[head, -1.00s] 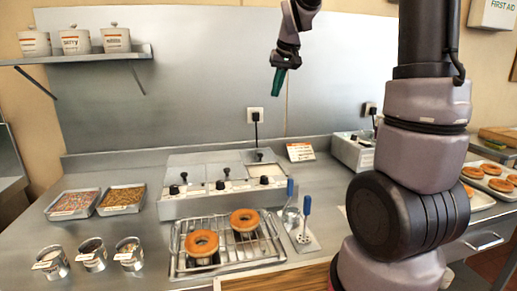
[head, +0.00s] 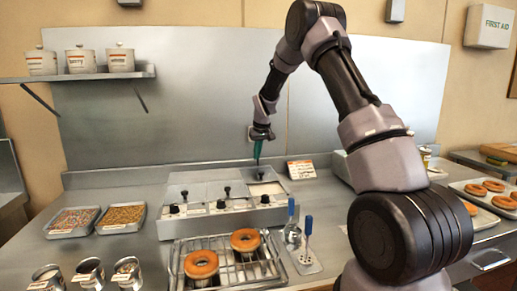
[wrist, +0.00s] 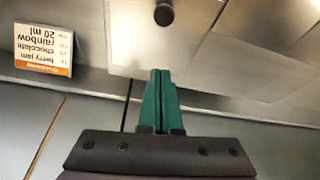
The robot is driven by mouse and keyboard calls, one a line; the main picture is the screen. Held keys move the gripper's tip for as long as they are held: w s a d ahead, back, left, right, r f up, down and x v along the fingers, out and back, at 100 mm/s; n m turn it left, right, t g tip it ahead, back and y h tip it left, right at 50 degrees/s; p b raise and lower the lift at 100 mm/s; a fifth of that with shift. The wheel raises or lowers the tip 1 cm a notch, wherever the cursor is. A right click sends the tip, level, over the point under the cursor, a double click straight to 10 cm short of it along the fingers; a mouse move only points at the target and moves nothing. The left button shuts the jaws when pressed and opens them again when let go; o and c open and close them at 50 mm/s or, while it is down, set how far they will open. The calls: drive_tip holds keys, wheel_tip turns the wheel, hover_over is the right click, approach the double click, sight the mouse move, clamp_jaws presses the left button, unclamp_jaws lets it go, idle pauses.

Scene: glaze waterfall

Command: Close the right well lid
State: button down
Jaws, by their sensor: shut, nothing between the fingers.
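The right well lid (head: 269,176) is a grey plate with a black knob (head: 261,173), set toward the back of the warmer. In front of it the right well (head: 266,188) shows a pale, uncovered opening. My gripper (head: 257,161) has green fingers pressed together and points down just above and behind the knob. In the wrist view my gripper (wrist: 161,73) is shut and empty, with its tips by the edge of the lid (wrist: 150,45). The knob (wrist: 163,15) is ahead of the tips, apart from them. I cannot tell if the tips touch the lid.
The left (head: 184,195) and middle (head: 227,190) lid knobs stand upright on flat lids. A printed card (head: 301,169) stands right of the warmer. A rack (head: 225,284) with two doughnuts is in front. The steel back wall (head: 190,110) is close behind my gripper.

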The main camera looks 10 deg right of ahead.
sight(259, 177)
drive_tip(key=x, duration=0.4)
drive_tip(key=shift+s+d+f, duration=0.1)
drive_tip(key=shift+s+d, duration=0.05)
drive_tip(key=shift+s, duration=0.45)
drive_tip(key=shift+s+d, duration=0.1)
drive_tip(key=shift+s, duration=0.55)
drive_tip(key=shift+s+d+f, duration=0.1)
drive_tip(key=shift+s+f, duration=0.15)
drive_tip(key=shift+s, duration=0.45)
drive_tip(key=shift+s, duration=0.1)
